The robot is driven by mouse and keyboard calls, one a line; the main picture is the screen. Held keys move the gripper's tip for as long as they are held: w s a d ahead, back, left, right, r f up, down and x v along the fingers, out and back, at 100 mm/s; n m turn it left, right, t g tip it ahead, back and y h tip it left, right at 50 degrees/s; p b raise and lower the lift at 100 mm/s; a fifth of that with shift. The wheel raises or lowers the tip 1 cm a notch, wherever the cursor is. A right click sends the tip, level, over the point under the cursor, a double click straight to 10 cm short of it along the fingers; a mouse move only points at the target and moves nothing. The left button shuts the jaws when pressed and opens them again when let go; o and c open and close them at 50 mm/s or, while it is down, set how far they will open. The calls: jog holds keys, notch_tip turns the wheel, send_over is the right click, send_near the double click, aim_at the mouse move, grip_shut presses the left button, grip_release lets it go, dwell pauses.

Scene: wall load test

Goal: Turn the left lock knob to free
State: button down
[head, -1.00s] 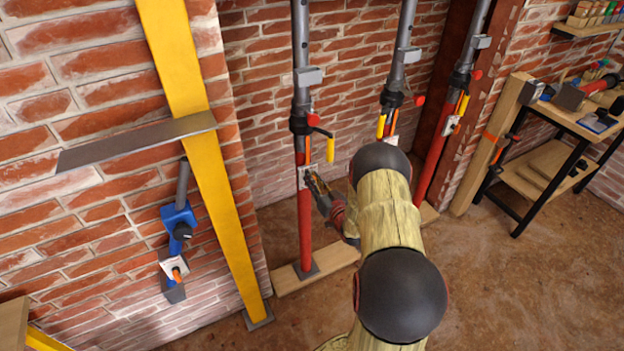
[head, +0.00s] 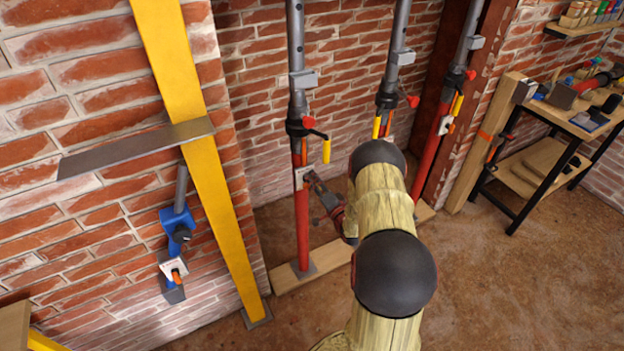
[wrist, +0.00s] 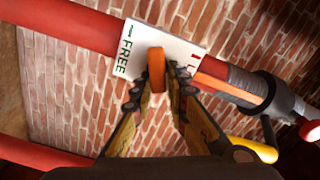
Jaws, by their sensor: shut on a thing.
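The left prop has a red lower tube (head: 302,225) and a grey upper tube, and stands upright. A white plate on it (head: 301,176) carries the lock knob, which my gripper hides in the head view. In the wrist view the plate (wrist: 122,68) reads FREE in green on the left and shows part of a red label on the right. The orange knob (wrist: 156,70) stands between them, its long side roughly upright in the picture. My gripper (wrist: 160,78) is shut on the knob, one finger on each side. It also shows in the head view (head: 310,179).
A yellow-handled crank (head: 326,150) sticks out just above my gripper. Two similar props stand to the right, the middle one (head: 389,92) partly behind my arm. A yellow post (head: 205,170) stands left. Open floor lies right, before the workbench (head: 560,118).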

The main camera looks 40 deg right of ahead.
jog(key=m, duration=0.1)
jog(key=f+m, duration=0.1)
jog(key=m, duration=0.1)
jog(key=m+p, duration=0.1)
jog(key=shift+s+d+f, duration=0.2)
jog(key=shift+s+d, duration=0.05)
jog(key=shift+m, duration=0.3)
jog(key=shift+s+a+f, duration=0.1)
jog(key=shift+a+f, duration=0.15)
jog(key=shift+f, duration=0.05)
dwell(0.7)
jog(key=c, duration=2.1)
grip_release()
jog(key=o, duration=0.3)
jog(key=shift+r, duration=0.2)
jog(key=shift+w, duration=0.2)
jog(key=shift+d+r, duration=0.1)
jog(key=shift+r, duration=0.1)
jog(key=shift+s, duration=0.2)
jog(key=v, duration=1.1)
jog(key=shift+s+a, duration=0.25)
jog(key=shift+s, duration=0.05)
